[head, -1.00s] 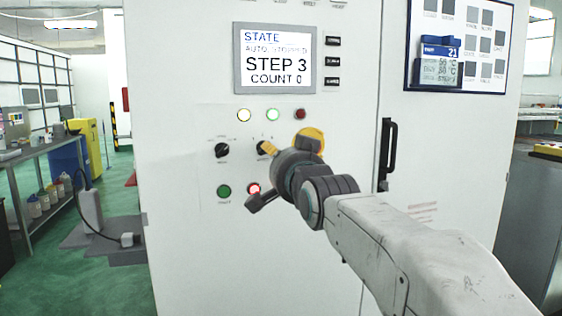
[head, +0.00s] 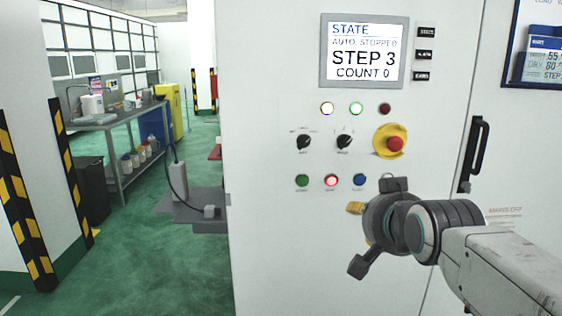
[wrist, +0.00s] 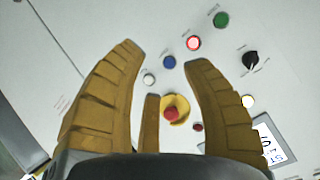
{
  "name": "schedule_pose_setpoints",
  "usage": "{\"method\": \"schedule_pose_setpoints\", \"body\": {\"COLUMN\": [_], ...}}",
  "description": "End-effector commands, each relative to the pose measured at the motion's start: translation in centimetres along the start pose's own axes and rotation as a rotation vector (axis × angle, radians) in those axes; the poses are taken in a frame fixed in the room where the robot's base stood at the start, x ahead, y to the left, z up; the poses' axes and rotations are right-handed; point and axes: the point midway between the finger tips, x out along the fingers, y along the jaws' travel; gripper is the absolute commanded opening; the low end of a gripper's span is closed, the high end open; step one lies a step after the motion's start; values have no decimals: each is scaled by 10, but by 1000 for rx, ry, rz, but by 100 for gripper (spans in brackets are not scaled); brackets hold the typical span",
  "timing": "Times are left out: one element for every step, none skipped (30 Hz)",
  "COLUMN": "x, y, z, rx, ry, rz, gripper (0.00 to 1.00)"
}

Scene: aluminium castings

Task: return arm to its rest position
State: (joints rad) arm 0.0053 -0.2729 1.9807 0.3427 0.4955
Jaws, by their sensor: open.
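My gripper (wrist: 165,75) is open and empty in the wrist view, its yellow-brown fingers spread in front of the white control cabinet. The red emergency stop button on its yellow base (wrist: 173,110) shows between the fingers, with no finger visibly on it. In the head view my gripper (head: 372,225) is at the lower right, below the red emergency stop (head: 395,143). Its fingers are mostly hidden behind my wrist there. My arm reaches in from the lower right corner.
The white cabinet (head: 270,250) fills the middle and right. Its screen (head: 364,52) reads STEP 3, COUNT 0, auto stopped. A red button (head: 331,180) is lit. A black door handle (head: 473,155) is close to my arm. Green floor (head: 150,250) is open at left, beside a striped post (head: 75,180).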

Motion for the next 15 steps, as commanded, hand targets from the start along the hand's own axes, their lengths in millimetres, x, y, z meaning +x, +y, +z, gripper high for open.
{"method": "schedule_pose_setpoints", "body": {"x": [-22, -30, -42, -51, -60, -73, -83, -92, -104, -113, -121, -131, -138, -144, -151], "y": [4, 10, 18, 24, 30, 38, 44, 49, 55, 60, 64, 69, 72, 75, 79], "z": [7, 19, 35, 46, 57, 71, 82, 91, 103, 112, 119, 129, 135, 140, 147], "rx": [-53, -87, -130, -161, -192, -232, -259, -285, -317, -339, -360, -384, -400, -414, -431], "ry": [-76, -125, -188, -236, -283, -344, -388, -430, -483, -521, -556, -599, -628, -653, -685], "rz": [38, 60, 85, 103, 118, 135, 146, 156, 166, 172, 177, 182, 185, 187, 189], "gripper": [44, 44, 44, 44, 44, 44, 44, 44, 44, 44, 44, 44, 44, 44, 44]}}
